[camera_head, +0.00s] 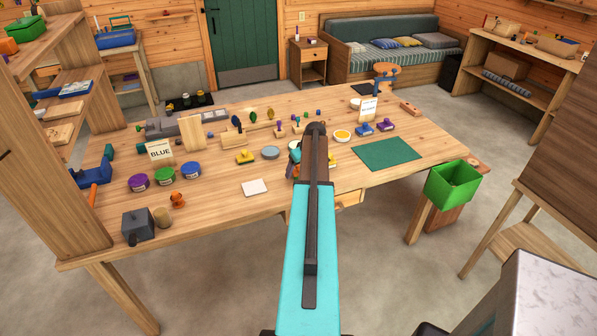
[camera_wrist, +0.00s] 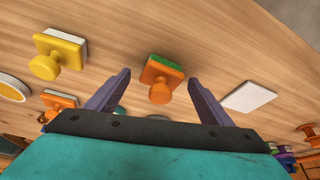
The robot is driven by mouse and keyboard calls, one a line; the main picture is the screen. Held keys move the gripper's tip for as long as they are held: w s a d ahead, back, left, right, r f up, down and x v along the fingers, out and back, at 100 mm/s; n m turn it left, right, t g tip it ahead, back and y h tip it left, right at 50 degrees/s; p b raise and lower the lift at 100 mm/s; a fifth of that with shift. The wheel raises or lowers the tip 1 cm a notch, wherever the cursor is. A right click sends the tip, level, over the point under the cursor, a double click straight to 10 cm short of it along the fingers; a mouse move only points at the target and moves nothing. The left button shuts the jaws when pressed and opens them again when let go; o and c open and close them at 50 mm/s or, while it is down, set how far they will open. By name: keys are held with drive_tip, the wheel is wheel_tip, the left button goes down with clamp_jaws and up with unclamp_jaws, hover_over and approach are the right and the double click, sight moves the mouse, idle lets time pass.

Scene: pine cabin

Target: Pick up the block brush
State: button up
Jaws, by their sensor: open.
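In the wrist view, an orange block with a round orange knob and a green layer (camera_wrist: 162,78) lies on the wooden table; it looks like the block brush. My gripper (camera_wrist: 160,90) is open, with its two purple-grey fingers on either side of the block and a clear gap to each. I cannot tell how far above the table the fingers are. In the head view my arm hides the block, and the gripper's fingertips do not show clearly. A yellow knobbed block (camera_wrist: 60,54) and another orange knobbed block (camera_wrist: 60,102) sit to the left in the wrist view.
A white card (camera_wrist: 248,97) lies right of the fingers. In the head view, the table (camera_head: 225,205) holds lidded jars (camera_head: 165,176), a green mat (camera_head: 387,153) and many small items. A green bin (camera_head: 453,183) hangs at the right edge.

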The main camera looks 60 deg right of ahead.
drive_tip(key=shift+w+f, duration=0.1)
drive_tip(key=shift+f, duration=0.15)
idle(0.4)
drive_tip(key=c, duration=1.1)
drive_tip(key=shift+r, duration=0.2)
drive_tip(key=shift+r+b, duration=0.95)
drive_tip(key=shift+r, duration=0.3)
drive_tip(key=shift+s+r, duration=0.2)
drive_tip(key=shift+r, duration=0.05)
drive_tip(key=s+a+b, duration=0.2)
drive_tip(key=s, duration=0.5)
drive_tip(key=s+a+r+b, duration=0.1)
drive_tip(key=s+a+b, duration=0.2)
drive_tip(key=s, duration=0.4)
drive_tip(key=shift+s+r, duration=0.3)
drive_tip(key=shift+s, duration=0.05)
